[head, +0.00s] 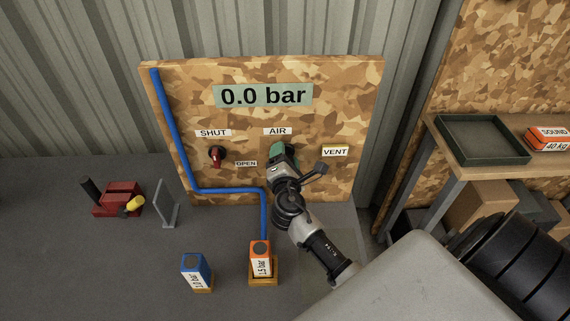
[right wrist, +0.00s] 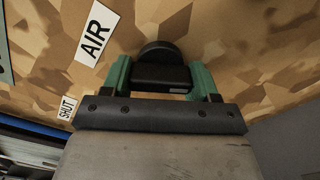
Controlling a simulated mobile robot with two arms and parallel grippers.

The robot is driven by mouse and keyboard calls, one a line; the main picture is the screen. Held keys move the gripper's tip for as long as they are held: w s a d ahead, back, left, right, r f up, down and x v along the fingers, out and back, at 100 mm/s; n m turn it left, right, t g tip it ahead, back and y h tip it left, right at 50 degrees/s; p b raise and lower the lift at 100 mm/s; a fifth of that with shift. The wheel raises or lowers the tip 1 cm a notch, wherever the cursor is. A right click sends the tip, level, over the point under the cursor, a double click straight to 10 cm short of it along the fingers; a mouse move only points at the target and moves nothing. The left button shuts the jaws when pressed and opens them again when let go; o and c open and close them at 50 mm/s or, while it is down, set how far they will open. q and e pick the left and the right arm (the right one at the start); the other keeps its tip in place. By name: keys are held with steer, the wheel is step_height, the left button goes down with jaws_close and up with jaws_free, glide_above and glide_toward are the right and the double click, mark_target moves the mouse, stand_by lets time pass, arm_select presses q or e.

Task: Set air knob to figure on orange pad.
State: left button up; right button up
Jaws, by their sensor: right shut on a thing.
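The board's display (head: 263,95) reads 0.0 bar. The black air knob (right wrist: 160,72) sits under the AIR label (head: 278,131). My right gripper (right wrist: 163,80) has its green fingers on both sides of the knob and is shut on it. In the head view the right gripper (head: 284,156) covers the knob. My left gripper is not in view.
A red handle (head: 216,155) sits between the SHUT (head: 213,133) and OPEN labels. A VENT label (head: 335,151) is at the right. A blue pipe (head: 172,120) runs down the board. A red tool (head: 119,199) lies left. A shelf with a green tray (head: 482,155) stands right.

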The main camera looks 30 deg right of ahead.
steer(key=m+b, duration=0.3)
steer(key=m, duration=0.1)
steer(key=shift+f, duration=0.15)
steer(key=shift+m+b, duration=0.6)
steer(key=shift+m, duration=0.4)
steer(key=shift+r, duration=0.2)
steer(key=o, duration=0.9)
steer(key=shift+m, duration=0.3)
steer(key=shift+b+v, duration=1.35)
steer(key=shift+v, duration=4.05)
steer(key=shift+a+f, duration=0.1)
steer(key=shift+a, duration=0.05)
